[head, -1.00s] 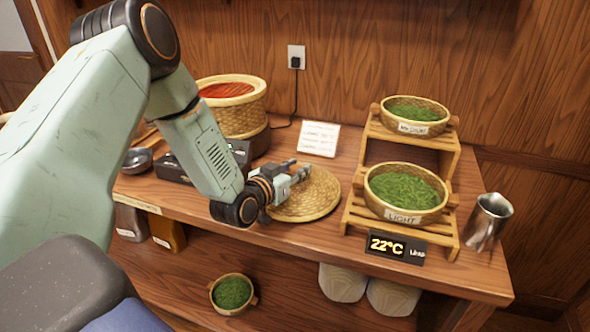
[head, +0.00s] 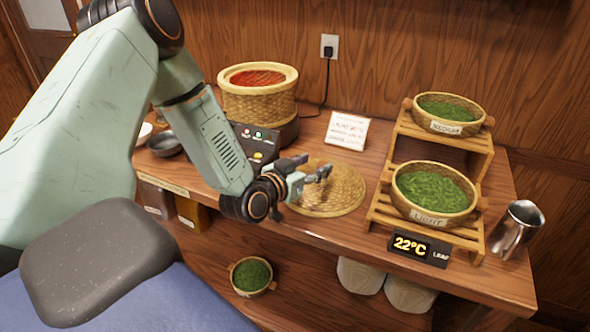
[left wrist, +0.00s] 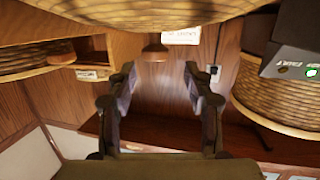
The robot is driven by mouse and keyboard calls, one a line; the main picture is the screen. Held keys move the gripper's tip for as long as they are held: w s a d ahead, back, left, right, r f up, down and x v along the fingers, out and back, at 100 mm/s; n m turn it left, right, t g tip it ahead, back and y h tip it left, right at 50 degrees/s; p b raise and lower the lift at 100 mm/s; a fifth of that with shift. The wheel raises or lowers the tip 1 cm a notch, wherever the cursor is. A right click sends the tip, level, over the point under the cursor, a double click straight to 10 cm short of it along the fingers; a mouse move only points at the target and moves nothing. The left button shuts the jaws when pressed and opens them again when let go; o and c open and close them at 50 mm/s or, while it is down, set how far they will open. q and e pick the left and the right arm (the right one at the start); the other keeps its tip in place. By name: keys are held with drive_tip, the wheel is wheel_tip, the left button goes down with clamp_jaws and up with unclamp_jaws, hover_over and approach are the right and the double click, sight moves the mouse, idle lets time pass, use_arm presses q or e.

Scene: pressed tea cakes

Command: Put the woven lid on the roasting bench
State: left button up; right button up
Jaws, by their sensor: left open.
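The woven lid (head: 338,200) is a round, flat straw-coloured disc lying on the wooden bench (head: 300,232), left of the leaf rack. Part of it is hidden behind my left gripper (head: 313,168), which is low over its left and far side in the head view. In the left wrist view the lid (left wrist: 150,14) fills the top edge, upside down, with a wooden knob (left wrist: 154,50) on it. The left gripper's fingers (left wrist: 160,85) are apart with nothing between them; the knob appears beyond the gap. My right gripper is not in view.
A woven basket (head: 258,103) with a red glowing inside stands behind my left arm, near a dark control box (head: 258,140). A card (head: 346,130) stands behind the lid. A rack (head: 388,190) with two leaf baskets and a metal cup (head: 516,230) are right.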

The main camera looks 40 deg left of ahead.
use_arm(q)
drive_tip(key=v, duration=0.1)
drive_tip(key=p+v, duration=0.1)
drive_tip(key=v, duration=0.2)
drive_tip(key=shift+s+d+r, duration=0.15)
drive_tip(key=shift+s+r, duration=0.1)
drive_tip(key=shift+r, duration=0.1)
drive_tip(key=shift+p+v, duration=0.9)
drive_tip(key=shift+v, duration=0.25)
drive_tip(key=shift+s, duration=0.5)
drive_tip(key=shift+w+f, duration=0.1)
